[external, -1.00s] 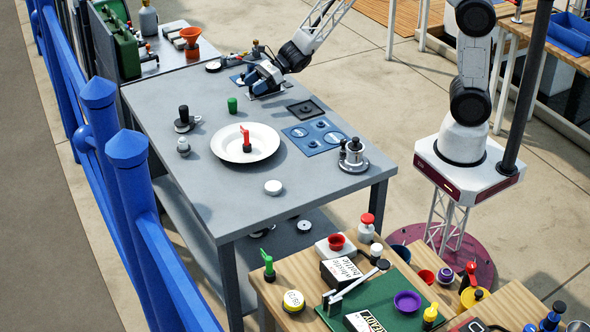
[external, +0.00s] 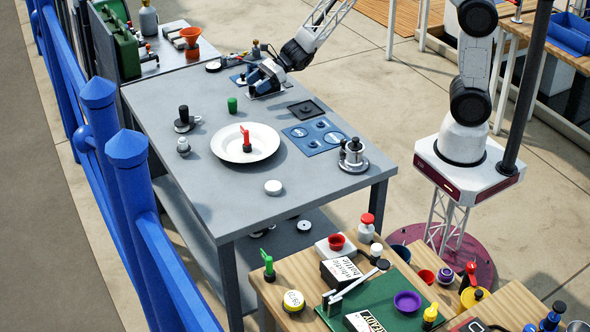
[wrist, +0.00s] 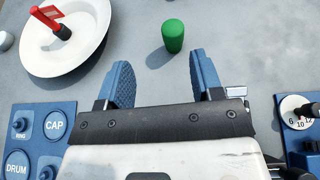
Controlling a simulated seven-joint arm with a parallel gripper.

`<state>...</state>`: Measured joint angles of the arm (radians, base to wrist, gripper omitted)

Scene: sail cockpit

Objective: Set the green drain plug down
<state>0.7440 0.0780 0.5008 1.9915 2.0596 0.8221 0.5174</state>
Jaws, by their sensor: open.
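The green drain plug (external: 232,104), a short green cylinder, stands upright on the grey table (external: 215,190), behind the white plate. In the wrist view the plug (wrist: 173,36) is beyond the fingertips, with clear table between. My gripper (external: 254,86) is low over the back part of the table, to the right of the plug in the external view. Its two blue fingers (wrist: 161,78) are spread apart with nothing between them, so it is open and empty. The plug is apart from both fingers.
A white plate (external: 268,146) holds a red-handled item (external: 246,139). Blue panels with round labels (external: 313,136) and a dark square plate (external: 305,109) lie right of it. A metal fitting (external: 353,157) stands at the right edge. Bare table surrounds the plug.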

